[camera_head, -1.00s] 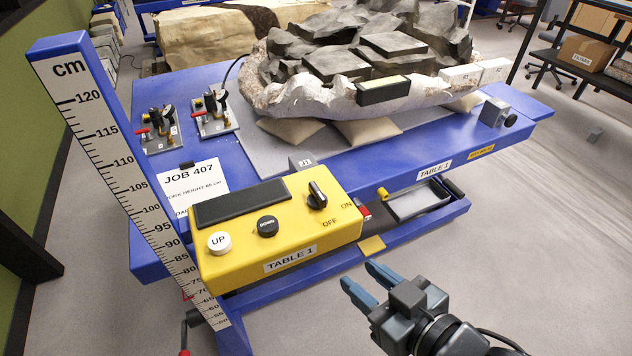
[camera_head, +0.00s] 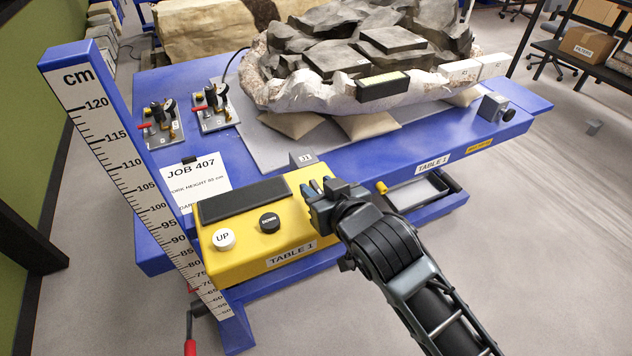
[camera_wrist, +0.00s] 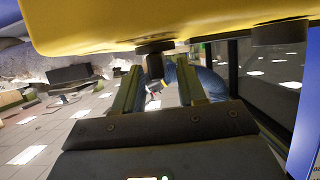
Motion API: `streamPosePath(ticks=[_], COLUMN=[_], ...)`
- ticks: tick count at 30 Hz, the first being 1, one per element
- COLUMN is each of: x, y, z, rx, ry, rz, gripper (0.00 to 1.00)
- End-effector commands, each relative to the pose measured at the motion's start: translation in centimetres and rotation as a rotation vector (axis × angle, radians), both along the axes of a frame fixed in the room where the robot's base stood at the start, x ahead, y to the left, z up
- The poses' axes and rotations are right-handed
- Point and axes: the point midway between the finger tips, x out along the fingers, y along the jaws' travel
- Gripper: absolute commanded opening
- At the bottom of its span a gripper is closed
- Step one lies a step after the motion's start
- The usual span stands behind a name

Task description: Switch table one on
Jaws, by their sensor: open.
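The yellow TABLE 1 control box (camera_head: 225,262) sits at the table's front left corner, with a white UP button (camera_head: 223,239), a black DOWN button (camera_head: 269,223) and a dark panel (camera_head: 245,199). My gripper (camera_head: 318,187) is over the box's right end, where it hides the rotary switch and the ON and OFF marks in the head view. In the wrist view the box (camera_wrist: 180,22) fills the top. The dark switch knob (camera_wrist: 154,66) shows between the tips of my open gripper (camera_wrist: 160,66). I cannot tell whether either finger touches it. Its setting cannot be read.
Blue table one (camera_head: 215,157) bears a large jacketed fossil block (camera_head: 300,88) on pads. A tall cm scale (camera_head: 130,160) stands left of the box. A small grey block marked 31 (camera_head: 303,159) is just behind the box. Open floor (camera_head: 540,230) lies to the right.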

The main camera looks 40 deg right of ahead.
Motion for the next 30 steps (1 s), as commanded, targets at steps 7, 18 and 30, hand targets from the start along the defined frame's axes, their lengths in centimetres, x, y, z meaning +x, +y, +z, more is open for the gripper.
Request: streamPosePath(ticks=[7,18,30], x=[1.6,1.7,1.6], y=[-0.4,-0.4,-0.4], z=[-0.7,-0.7,-0.7], rx=[0.0,0.0,0.0], ry=[0.0,-0.001,-0.001], rz=[0.001,0.001,0.001], gripper=[0.4,0.29,0.0])
